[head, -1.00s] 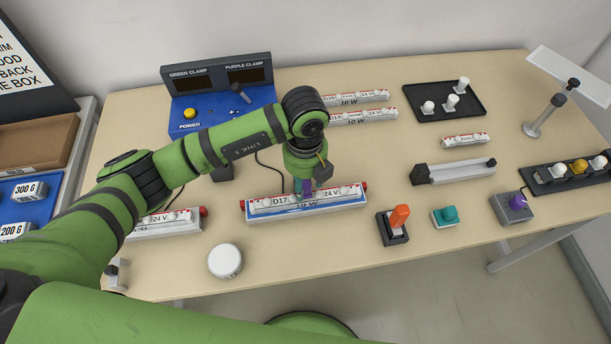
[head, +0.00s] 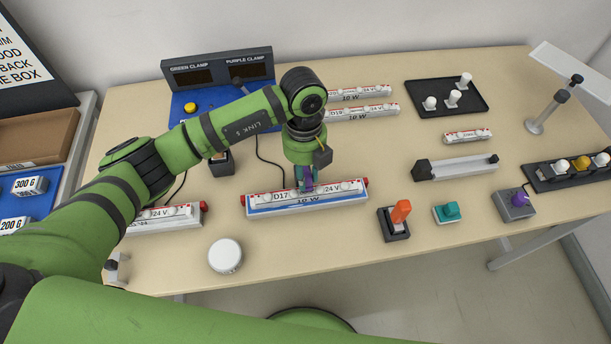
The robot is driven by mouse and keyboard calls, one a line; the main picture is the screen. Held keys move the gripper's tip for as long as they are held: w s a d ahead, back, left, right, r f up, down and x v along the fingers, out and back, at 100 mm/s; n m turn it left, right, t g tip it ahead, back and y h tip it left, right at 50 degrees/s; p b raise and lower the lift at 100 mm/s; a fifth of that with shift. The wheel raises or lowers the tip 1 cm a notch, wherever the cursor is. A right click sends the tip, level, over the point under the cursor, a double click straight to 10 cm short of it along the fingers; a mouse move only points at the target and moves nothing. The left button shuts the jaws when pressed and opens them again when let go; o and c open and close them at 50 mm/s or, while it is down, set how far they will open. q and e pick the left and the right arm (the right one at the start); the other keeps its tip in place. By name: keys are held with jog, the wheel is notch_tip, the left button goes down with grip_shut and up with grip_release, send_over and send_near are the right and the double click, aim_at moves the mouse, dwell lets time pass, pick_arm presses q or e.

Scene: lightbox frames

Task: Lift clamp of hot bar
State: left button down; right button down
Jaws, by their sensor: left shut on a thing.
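A white bar (head: 268,202) marked D17, 24 V and 10 W, with red ends, lies on a blue base near the middle front of the table. My left gripper (head: 306,180) points down over its middle. It is shut on a small purple clamp (head: 308,187), mostly hidden between the fingers. The clamp overlaps the bar in the picture; I cannot tell whether they touch. A blue panel (head: 195,122) at the back has a display labelled GREEN CLAMP and PURPLE CLAMP and a yellow POWER button (head: 190,108). My right gripper is out of view.
Another bar (head: 168,217) lies left of the D17 bar, with a round white object (head: 225,256) in front. An orange switch (head: 400,212), a teal button (head: 447,211) and a purple-knobbed box (head: 515,203) stand to the right. Two 10 W bars (head: 358,112) lie behind.

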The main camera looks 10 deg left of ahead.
aim_at(305, 172)
pick_arm(q)
jog(key=w+g+b, duration=0.1)
jog(key=r+g+h+b, duration=0.1)
jog(key=shift+w+a+g+b, duration=0.15)
jog(key=shift+w+g+b, duration=0.15)
jog(key=shift+w+b, duration=0.1)
jog(key=g+b, duration=0.1)
jog(key=w+r+g+b, duration=0.1)
jog(key=b, duration=0.1)
jog(key=shift+w+a+g+h+b, duration=0.1)
jog(key=shift+a+g+h+b, duration=0.2)
jog(key=shift+h, duration=0.1)
